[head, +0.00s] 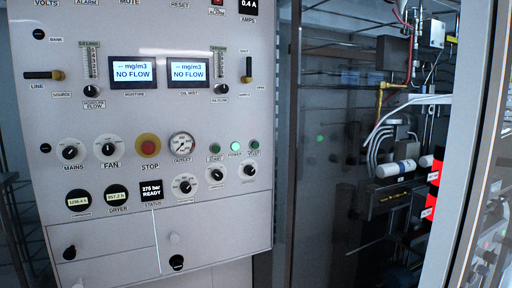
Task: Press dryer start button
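A light grey control panel (120,120) fills the left half of the head view. On its right side is a row of three round green parts. The left one (214,148) is darker and has a small label that seems to read START. The middle one (235,146) is bright green and labelled POWER. The right one (254,144) is dark green, with a two-line label that seems to end in START but is too small to read surely. A DRYER display (117,195) sits lower left. Neither of my grippers is in view.
A red STOP button (148,146) on a yellow base and an OUTLET gauge (182,144) sit left of the green row. Knobs (216,175) lie below it. Glossy dark glass (335,150) and a grey frame post (460,150) stand right of the panel, with pipework behind.

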